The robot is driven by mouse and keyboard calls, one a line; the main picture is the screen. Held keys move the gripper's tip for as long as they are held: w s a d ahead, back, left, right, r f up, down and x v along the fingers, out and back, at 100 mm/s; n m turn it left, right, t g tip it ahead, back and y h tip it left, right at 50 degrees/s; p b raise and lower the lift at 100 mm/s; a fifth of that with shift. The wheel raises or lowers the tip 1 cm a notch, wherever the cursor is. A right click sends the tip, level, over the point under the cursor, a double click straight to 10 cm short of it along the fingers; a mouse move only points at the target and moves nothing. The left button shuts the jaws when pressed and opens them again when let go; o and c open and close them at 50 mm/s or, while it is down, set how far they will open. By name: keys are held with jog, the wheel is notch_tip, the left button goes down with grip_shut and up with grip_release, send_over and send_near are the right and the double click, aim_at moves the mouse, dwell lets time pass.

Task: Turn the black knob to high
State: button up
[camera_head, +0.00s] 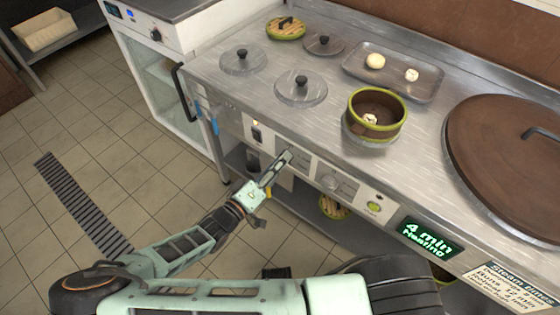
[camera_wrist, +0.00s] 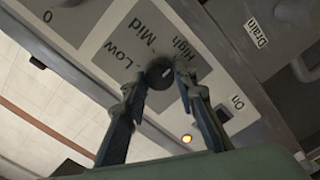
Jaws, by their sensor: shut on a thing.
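The black knob (camera_wrist: 160,73) sits on a grey panel (camera_wrist: 108,58) printed Low, Mid and High in the wrist view. My gripper (camera_wrist: 163,80) has its two fingertips on either side of the knob, shut on it. A small pale mark shows on the knob's face; I cannot tell for sure which label it points to. In the head view my gripper (camera_head: 284,160) reaches the front panel of the steel counter, and it hides the knob there.
A brown pot (camera_head: 378,117) and lids stand on top. An orange lamp (camera_wrist: 187,138) is lit near the On label.

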dwell(0.4)
jog(key=o, duration=1.2)
jog(key=shift+c, duration=0.2)
jog(key=v, duration=1.2)
jog(key=shift+a, duration=0.1)
